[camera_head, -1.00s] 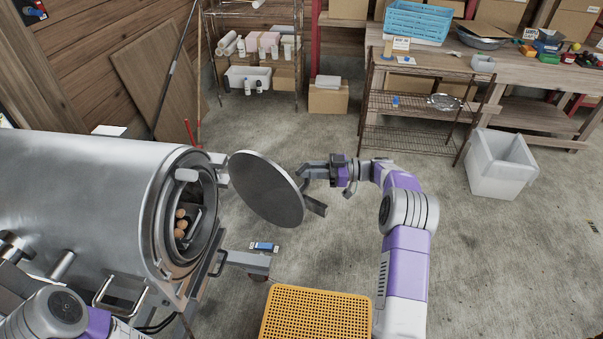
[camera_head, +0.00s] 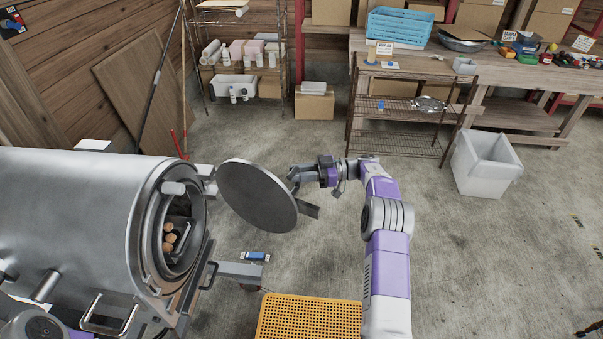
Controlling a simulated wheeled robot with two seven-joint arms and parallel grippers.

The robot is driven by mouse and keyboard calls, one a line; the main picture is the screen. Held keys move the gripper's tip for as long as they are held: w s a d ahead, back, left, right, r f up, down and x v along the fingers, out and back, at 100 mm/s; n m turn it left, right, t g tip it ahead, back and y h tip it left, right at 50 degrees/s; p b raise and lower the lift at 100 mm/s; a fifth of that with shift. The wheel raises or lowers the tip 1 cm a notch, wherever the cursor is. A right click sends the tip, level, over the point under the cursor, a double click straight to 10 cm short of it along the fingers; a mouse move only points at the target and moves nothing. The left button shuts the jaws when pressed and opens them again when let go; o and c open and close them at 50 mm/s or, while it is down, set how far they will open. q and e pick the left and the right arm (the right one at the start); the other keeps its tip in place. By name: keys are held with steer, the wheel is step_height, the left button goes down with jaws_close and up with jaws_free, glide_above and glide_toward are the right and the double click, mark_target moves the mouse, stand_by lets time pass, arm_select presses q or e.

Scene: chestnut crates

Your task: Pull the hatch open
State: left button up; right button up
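The hatch (camera_head: 258,196) is a round grey metal disc that stands swung well away from the mouth of a large steel drum (camera_head: 85,225) at the left. A hinge bracket (camera_head: 205,172) sits between them. The round opening shows several brown cylindrical pieces (camera_head: 169,237) inside. My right gripper (camera_head: 302,192) is at the hatch's right edge with its fingers spread apart. Whether they touch the disc is unclear. My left gripper is out of view; only part of my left arm shows at the lower left corner.
A yellow perforated crate top (camera_head: 308,318) is below the hatch. A blue-and-white item (camera_head: 256,256) lies on a grey ledge beside the drum. A white bin (camera_head: 483,163), wire racks (camera_head: 398,142) and a workbench stand behind.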

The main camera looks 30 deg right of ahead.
steer(key=shift+o, duration=1.2)
steer(key=shift+w+a+r, duration=0.2)
steer(key=shift+a+r, duration=0.25)
steer(key=shift+r, duration=0.1)
steer(key=shift+d, duration=0.1)
steer(key=f+v, duration=0.1)
steer(key=v, duration=0.6)
steer(key=shift+s+d+b, duration=0.15)
steer(key=shift+d+b, duration=0.2)
steer(key=shift+s, duration=0.1)
